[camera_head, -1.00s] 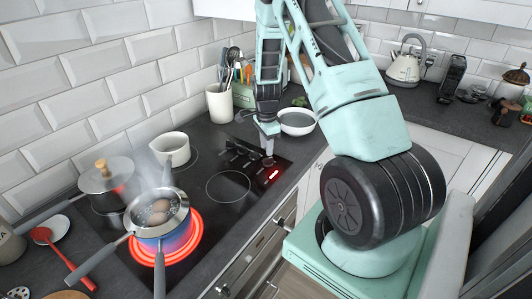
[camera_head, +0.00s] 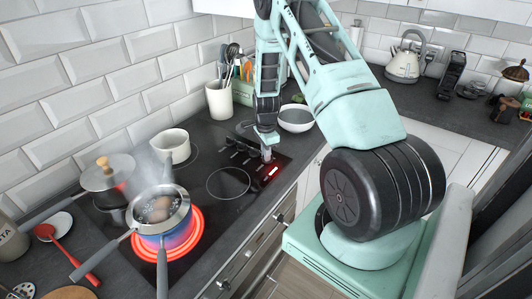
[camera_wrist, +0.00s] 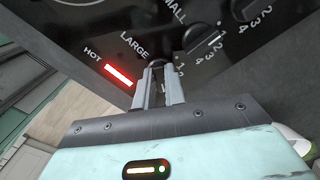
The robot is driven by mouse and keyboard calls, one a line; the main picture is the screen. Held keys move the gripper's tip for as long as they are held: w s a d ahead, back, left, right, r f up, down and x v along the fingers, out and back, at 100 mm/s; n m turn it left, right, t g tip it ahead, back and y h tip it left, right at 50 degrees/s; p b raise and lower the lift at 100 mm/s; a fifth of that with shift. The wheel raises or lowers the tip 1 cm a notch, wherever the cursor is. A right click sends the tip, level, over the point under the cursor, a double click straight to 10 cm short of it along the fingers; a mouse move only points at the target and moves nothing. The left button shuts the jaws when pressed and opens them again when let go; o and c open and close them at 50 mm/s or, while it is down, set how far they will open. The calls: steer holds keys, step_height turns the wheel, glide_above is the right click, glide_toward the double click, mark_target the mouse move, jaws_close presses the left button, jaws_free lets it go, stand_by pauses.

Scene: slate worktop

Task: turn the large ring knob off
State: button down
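The large ring knob (camera_wrist: 157,62) is a dark knob beside the word LARGE on the black cooktop (camera_head: 215,209). In the wrist view, my gripper (camera_wrist: 160,70) has its two grey fingers close together on either side of this knob. They look shut on it and hide most of it, so its pointer setting cannot be read. In the head view, my gripper (camera_head: 267,153) points down at the cooktop's right end, by the red light. The large ring (camera_head: 198,236) glows red under the steaming blue pot (camera_head: 168,238).
Other dark knobs (camera_wrist: 198,38) sit near my fingers. The red HOT light (camera_wrist: 118,75) is lit. A lidded pan (camera_head: 107,173), a white pot (camera_head: 173,146), a white bowl (camera_head: 296,118) and a utensil crock (camera_head: 219,98) stand around. The middle cooktop ring (camera_head: 228,183) is empty.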

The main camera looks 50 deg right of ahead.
steer(key=shift+n+b, duration=0.35)
steer(key=shift+n, duration=0.15)
steer(key=shift+f+n+b, duration=0.1)
steer(key=shift+n+b, duration=0.55)
steer(key=shift+n, duration=0.35)
steer(key=n+b, duration=0.2)
steer(key=n, duration=0.1)
steer(key=shift+s+n, duration=0.15)
steer(key=shift+n, duration=0.15)
steer(key=n+b, duration=0.2)
steer(key=n, duration=0.4)
steer(key=shift+s, duration=0.15)
steer(key=n, duration=0.3)
steer(key=n+b, duration=0.1)
steer(key=n, duration=0.1)
steer(key=shift+s+d+n, duration=0.1)
steer(key=shift+d+n, duration=0.1)
steer(key=shift+n, duration=0.2)
steer(key=n, duration=0.5)
steer(key=shift+d+n, duration=0.15)
steer(key=shift+n, duration=0.15)
steer(key=c, duration=1.5)
jaws_free()
